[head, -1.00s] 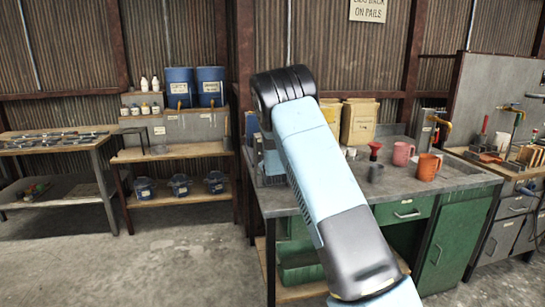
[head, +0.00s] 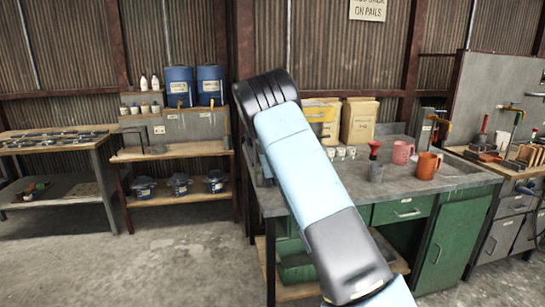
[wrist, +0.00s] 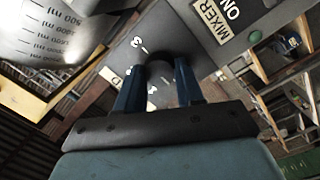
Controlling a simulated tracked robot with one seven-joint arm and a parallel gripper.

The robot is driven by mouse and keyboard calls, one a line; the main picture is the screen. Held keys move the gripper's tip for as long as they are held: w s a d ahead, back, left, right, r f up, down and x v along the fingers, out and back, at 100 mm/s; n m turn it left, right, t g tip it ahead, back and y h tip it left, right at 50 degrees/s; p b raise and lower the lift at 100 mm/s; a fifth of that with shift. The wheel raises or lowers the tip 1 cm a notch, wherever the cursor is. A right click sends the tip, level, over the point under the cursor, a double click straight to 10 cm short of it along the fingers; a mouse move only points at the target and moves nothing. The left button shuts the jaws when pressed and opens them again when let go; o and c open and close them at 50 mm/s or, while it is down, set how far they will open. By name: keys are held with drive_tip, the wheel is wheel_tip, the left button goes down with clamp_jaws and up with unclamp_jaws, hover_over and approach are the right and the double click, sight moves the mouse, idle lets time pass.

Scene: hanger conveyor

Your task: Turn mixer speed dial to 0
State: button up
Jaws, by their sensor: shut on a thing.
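In the wrist view, my gripper (wrist: 160,85) is shut with its two dark blue fingers on either side of a dark, round speed dial (wrist: 158,67). The dial sits on a grey mixer panel (wrist: 125,58) with white numbers; a 3 shows above the dial, while other numbers are partly covered by the fingers. I cannot read the dial's exact setting. A plate reading MIXER (wrist: 212,22) and the letters ON are at the upper right. In the head view, my arm hides the dial and gripper.
A green button (wrist: 255,37) is on the housing.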

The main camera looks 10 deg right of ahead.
drive_tip(key=shift+a+f, duration=0.1)
drive_tip(key=shift+a, duration=0.4)
drive_tip(key=o, duration=1)
drive_tip(key=shift+d, duration=0.25)
drive_tip(key=shift+o, duration=0.2)
drive_tip(key=s+a, duration=0.1)
drive_tip(key=s, duration=1.2)
drive_tip(key=shift+s+a, duration=0.15)
drive_tip(key=shift+s, duration=0.15)
